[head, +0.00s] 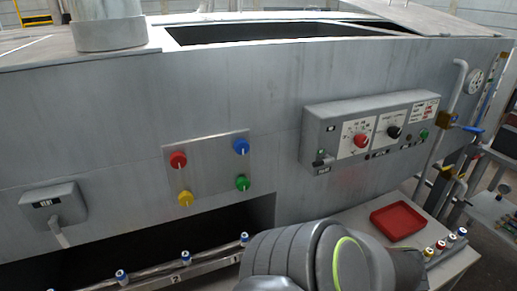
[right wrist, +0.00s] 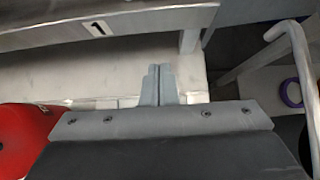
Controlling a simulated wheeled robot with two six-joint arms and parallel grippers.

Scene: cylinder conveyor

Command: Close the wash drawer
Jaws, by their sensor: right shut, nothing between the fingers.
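The large grey machine (head: 130,120) fills the head view. A dark recess (head: 215,235) opens low in its front, with a pale rail (head: 150,276) carrying several blue-capped fittings along it. I cannot tell for certain which part is the wash drawer. In the right wrist view a grey metal edge with a "1" label (right wrist: 97,28) runs across the upper left, above a pale surface. My right gripper (right wrist: 159,70) is shut and empty, its tips pointing toward that edge and apparently apart from it. My right arm shows at the bottom of the head view, its gripper hidden. My left gripper is not in view.
Colored buttons (head: 210,170) and a control box with knobs (head: 370,130) project from the machine front. A red tray (head: 398,220) sits on a pale bench at right, near pipes and valves. A purple ring (right wrist: 291,93) lies at right in the wrist view.

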